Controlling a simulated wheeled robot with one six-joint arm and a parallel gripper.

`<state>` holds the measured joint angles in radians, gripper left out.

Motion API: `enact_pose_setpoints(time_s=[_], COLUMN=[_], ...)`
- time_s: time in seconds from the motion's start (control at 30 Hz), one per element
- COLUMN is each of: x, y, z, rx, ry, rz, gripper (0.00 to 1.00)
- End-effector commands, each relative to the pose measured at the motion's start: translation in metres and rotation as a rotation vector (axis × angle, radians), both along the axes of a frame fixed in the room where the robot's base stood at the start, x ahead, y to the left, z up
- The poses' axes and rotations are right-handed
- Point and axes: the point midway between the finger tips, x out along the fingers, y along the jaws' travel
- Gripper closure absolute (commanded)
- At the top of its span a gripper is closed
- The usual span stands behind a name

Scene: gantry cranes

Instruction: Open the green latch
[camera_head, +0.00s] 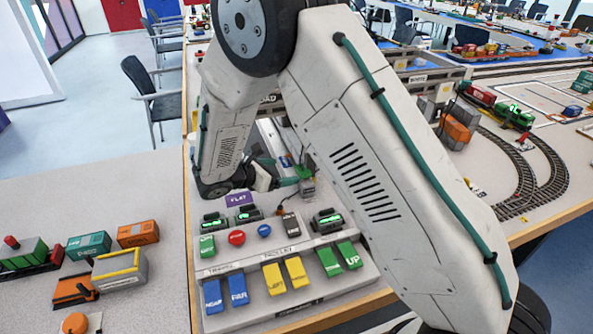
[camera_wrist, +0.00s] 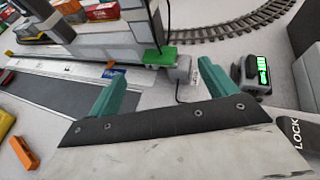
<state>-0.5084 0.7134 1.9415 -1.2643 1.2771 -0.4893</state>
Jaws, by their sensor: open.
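The green latch (camera_wrist: 160,57) is a small flat green piece beside a grey block (camera_wrist: 185,69), with a thin dark cable rising near it. In the head view the green latch (camera_head: 303,171) shows just right of my gripper (camera_head: 285,174). In the wrist view my gripper (camera_wrist: 162,72) has its two teal fingers spread wide with nothing between them. The latch appears beyond the gap between the fingertips. I cannot tell the exact distance, and I see no clear contact.
A sloped control panel (camera_head: 254,310) with coloured buttons and several small green displays stands below my arm. A black LOCK button (camera_wrist: 293,132) is close at right in the wrist view. A grey brick-like wall (camera_wrist: 120,45) stands behind the latch. Toy containers (camera_head: 138,233) lie left.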

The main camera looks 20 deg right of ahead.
Motion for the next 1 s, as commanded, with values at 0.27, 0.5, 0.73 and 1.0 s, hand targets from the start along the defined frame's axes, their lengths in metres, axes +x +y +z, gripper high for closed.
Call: enact_pose_setpoints(time_s=[0.27,0.5,0.73,1.0], x=[0.012,0.025,0.030,0.030], y=[-0.019,-0.051,-0.063,-0.063], z=[-0.018,-0.031,-0.037,-0.037], rx=[-0.016,-0.015,-0.014,-0.014], ry=[0.014,0.012,0.011,0.011], rz=[0.022,0.021,0.022,0.022], gripper=[0.16,0.16,0.16,0.30])
